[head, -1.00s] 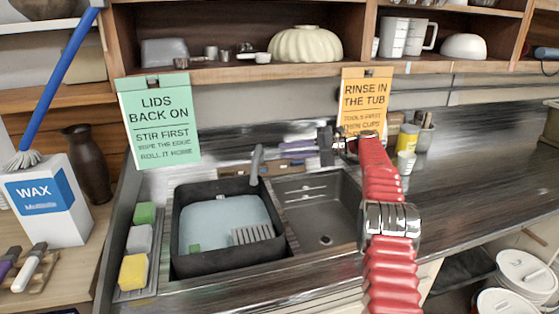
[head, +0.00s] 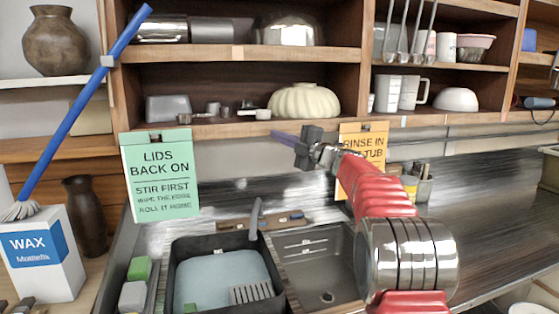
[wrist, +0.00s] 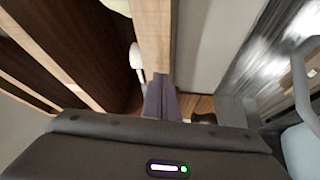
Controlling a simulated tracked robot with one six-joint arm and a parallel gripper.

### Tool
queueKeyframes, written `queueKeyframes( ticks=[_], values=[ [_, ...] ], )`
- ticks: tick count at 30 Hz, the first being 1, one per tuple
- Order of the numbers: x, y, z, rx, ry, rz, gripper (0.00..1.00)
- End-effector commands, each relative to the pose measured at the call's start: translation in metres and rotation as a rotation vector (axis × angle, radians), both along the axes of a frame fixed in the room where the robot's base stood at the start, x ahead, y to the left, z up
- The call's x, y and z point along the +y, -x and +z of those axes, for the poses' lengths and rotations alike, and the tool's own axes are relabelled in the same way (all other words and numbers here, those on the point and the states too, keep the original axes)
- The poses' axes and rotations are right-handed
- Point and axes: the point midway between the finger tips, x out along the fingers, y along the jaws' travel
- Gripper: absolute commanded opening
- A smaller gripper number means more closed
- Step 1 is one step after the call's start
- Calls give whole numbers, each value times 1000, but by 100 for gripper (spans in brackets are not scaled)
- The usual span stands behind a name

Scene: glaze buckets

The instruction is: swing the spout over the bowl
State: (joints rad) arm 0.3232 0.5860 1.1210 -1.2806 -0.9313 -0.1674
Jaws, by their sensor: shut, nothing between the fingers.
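The grey spout (head: 255,218) stands at the back of the sink, by the back edge of the black tub (head: 178,265). The bare steel bowl (head: 325,262) of the sink is right of the tub and looks empty. My gripper (head: 275,135) is raised above and behind the spout, in front of the lower shelf edge, and does not touch the spout. Its purple fingers are shut with nothing between them; they also show in the wrist view (wrist: 162,95). A grey curved piece at the right of the wrist view (wrist: 300,75) looks like the spout.
The wooden shelf edge (head: 235,130) is close to my gripper. A green sign (head: 160,175) and an orange sign (head: 362,155) hang below the shelf. A blue-handled brush (head: 90,95) leans at left. The counter (head: 480,205) at right is mostly clear.

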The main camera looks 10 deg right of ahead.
Motion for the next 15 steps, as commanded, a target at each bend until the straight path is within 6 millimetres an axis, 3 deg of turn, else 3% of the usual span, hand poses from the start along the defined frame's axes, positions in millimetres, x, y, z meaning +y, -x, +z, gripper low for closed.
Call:
queueKeyframes(
  ticks=[6, 15],
  values=[
    [-4, 20, 40, 42, -140, -158, 0],
    [-18, 68, 60, 155, -358, -382, 0]
  ],
)
